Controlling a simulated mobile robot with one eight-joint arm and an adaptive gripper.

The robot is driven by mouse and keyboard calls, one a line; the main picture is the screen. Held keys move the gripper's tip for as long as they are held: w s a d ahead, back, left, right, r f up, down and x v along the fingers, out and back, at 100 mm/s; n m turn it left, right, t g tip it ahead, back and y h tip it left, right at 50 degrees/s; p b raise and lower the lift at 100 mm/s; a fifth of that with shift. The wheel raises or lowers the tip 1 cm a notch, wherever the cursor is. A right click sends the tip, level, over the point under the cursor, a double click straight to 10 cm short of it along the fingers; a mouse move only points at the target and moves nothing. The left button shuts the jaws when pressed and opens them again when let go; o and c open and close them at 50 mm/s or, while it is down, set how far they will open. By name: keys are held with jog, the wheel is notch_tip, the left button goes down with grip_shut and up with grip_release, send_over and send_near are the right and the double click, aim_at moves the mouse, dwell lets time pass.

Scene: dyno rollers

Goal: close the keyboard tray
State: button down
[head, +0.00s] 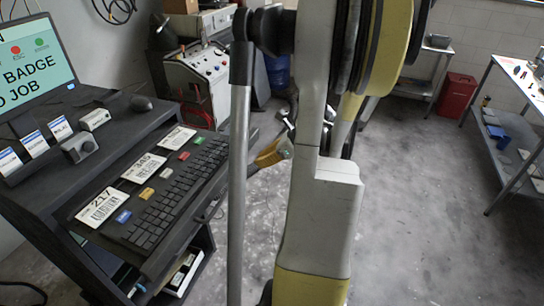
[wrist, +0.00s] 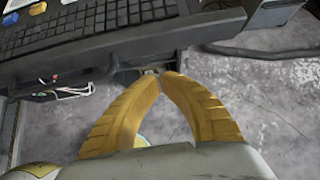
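The black keyboard tray (head: 214,196) is pulled out from the dark workstation cabinet, with a keyboard (head: 165,208) on it. In the wrist view the tray's front edge (wrist: 100,48) runs across the top. My gripper (wrist: 161,74) has two ribbed yellow fingers whose tips meet just below this edge, near a small dark bracket under the tray. I cannot tell whether the tips touch it. In the head view my gripper (head: 262,160) shows partly at the tray's far right side, with my arm in front of it.
A monitor (head: 35,65) and several labelled blocks stand on the cabinet's upper shelf. White cards (head: 100,207) and coloured tags lie on the tray. A machine with a control panel (head: 205,75) stands behind. A metal table (head: 510,110) and red bin (head: 456,95) stand right. Grey floor between is clear.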

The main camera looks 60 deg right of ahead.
aim_at(171, 136)
jog(key=shift+w+a+r, duration=0.1)
jog(key=shift+w+a, duration=0.05)
jog(key=shift+w, duration=1.8)
jog(key=w, duration=1)
jog(key=w+a+b, duration=0.1)
jog(key=w, duration=0.9)
jog(key=w+a+b, duration=0.1)
jog(key=w, duration=0.9)
jog(key=shift+w+a, duration=0.25)
jog(key=shift+w, duration=0.1)
